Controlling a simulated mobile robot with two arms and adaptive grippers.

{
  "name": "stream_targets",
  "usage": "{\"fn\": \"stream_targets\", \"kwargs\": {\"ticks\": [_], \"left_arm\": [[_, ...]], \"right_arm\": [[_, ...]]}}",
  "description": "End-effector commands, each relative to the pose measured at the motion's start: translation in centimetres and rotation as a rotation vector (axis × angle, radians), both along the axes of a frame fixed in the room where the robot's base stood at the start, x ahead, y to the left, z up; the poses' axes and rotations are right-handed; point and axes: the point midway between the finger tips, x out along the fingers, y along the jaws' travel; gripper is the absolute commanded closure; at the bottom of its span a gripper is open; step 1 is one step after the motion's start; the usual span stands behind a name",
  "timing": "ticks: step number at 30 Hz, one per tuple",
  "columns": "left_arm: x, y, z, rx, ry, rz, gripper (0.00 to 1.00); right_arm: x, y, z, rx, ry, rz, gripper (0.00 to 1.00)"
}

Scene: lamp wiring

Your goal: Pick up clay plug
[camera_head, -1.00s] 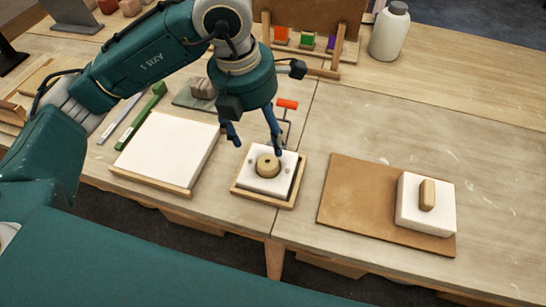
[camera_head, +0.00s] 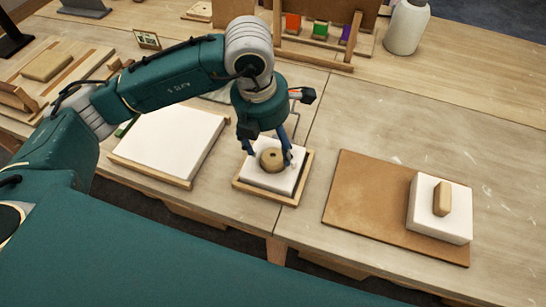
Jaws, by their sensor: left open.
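The round tan piece with a small centre hole, which looks like the clay plug (camera_head: 272,161), sits on a white block (camera_head: 272,181) in a shallow wooden tray (camera_head: 246,191). My left gripper (camera_head: 270,153) is open and points down over it. One blue finger is at the plug's left and one at its right. I cannot tell whether either finger touches the plug. My right gripper is not in view.
A large white slab (camera_head: 170,140) in a wooden frame lies to the left. A brown board (camera_head: 355,205) to the right bears a white block (camera_head: 427,222) with a tan block (camera_head: 442,199) on top. A white bottle (camera_head: 407,27) stands at the back. The table between tray and board is clear.

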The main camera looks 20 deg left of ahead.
Motion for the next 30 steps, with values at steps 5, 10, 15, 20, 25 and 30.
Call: {"fn": "stream_targets", "kwargs": {"ticks": [5,10,15,20,25,30], "left_arm": [[-0.2,0.0,-2.6,0.002,0.007,0.002,0.32],[0.1,-0.1,-4.1,0.001,0.003,-0.001,0.32],[0.1,-0.1,-4.3,0.0,0.001,-0.001,0.32],[0.1,-0.1,-4.2,0.0,0.002,-0.001,0.54],[0.1,-0.1,-4.2,0.0,0.001,-0.001,0.88],[0.2,-0.1,-4.1,-0.001,0.0,-0.001,0.89]], "right_arm": [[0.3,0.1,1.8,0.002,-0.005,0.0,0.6],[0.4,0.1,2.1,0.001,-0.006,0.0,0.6],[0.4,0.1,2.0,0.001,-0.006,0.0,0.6],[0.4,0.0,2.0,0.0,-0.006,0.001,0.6],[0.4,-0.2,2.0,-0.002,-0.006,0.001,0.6],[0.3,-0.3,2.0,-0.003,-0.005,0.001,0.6]]}}
